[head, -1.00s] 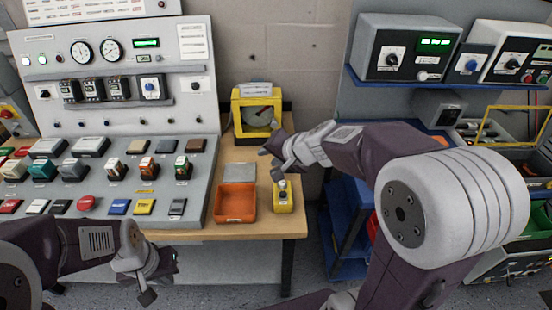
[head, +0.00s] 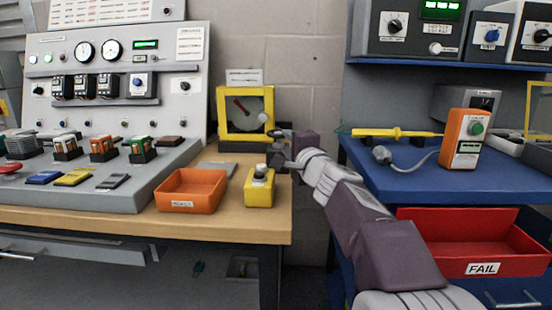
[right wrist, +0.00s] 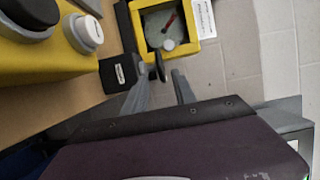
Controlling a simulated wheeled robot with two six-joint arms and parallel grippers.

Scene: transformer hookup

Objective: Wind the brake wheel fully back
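A yellow-framed box (head: 246,137) stands at the back right of the bench. Inside it is a grey wheel or disc (head: 240,115) with a red pointer and a pale knob (head: 263,117). The right wrist view shows its disc (right wrist: 160,27), red mark and pale knob (right wrist: 168,45) as well. My right gripper (head: 277,147) is just in front of and to the right of the box, below the knob. In the right wrist view its fingers (right wrist: 160,92) look apart with nothing between them, short of the knob. My left gripper is out of view.
A yellow button box (head: 259,190) stands just in front of my right gripper. An orange tray (head: 191,196) lies left of it, beside the sloped control panel. A blue shelf (head: 400,180) on the right holds an orange tester (head: 466,140) and a yellow probe.

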